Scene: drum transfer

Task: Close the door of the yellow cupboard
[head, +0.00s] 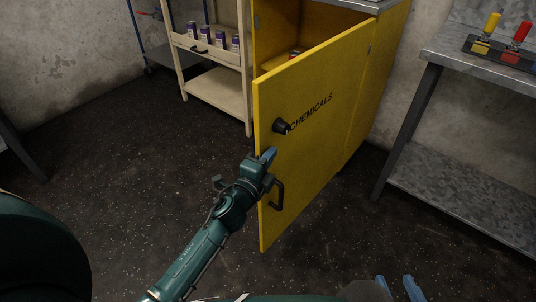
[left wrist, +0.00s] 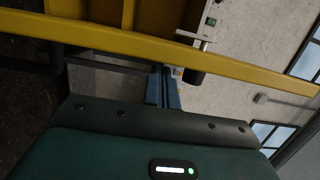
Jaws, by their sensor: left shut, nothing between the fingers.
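The yellow cupboard (head: 385,60) stands at the back, its door (head: 320,140) ajar, with a gap above it into the inside. My right gripper (head: 398,287) is at the bottom edge, fingers apart, away from the door.
A cream shelf cart (head: 213,88) with several purple cans stands left of the cupboard. A can (head: 294,54) shows inside the cupboard. A grey metal bench (head: 475,60) with yellow and red tools stands at right. The dark floor (head: 120,150) at left is clear.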

